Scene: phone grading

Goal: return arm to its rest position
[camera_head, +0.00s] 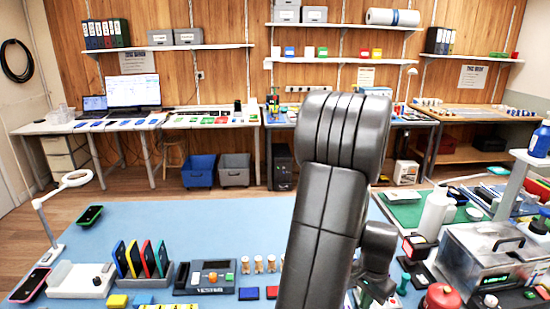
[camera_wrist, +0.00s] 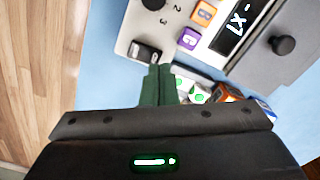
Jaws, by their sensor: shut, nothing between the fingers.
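My arm rises large and dark grey through the middle of the head view, bent at the top, and hides part of the table behind it. Its wrist end hangs down right of the main link, near the bottom edge, and I cannot make out the fingertips there. In the wrist view my gripper (camera_wrist: 159,72) has two dark green fingers pressed together with nothing between them. The fingertips appear beside a grey panel device (camera_wrist: 185,12) with a display, coloured buttons and a black knob. I cannot tell the gap between them.
A rack of phones (camera_head: 141,263), a tester (camera_head: 207,277) and a lamp (camera_head: 50,218) stand on the left. A white bottle (camera_head: 432,216), a clear-sided machine (camera_head: 490,258) and a red container (camera_head: 440,297) crowd the right.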

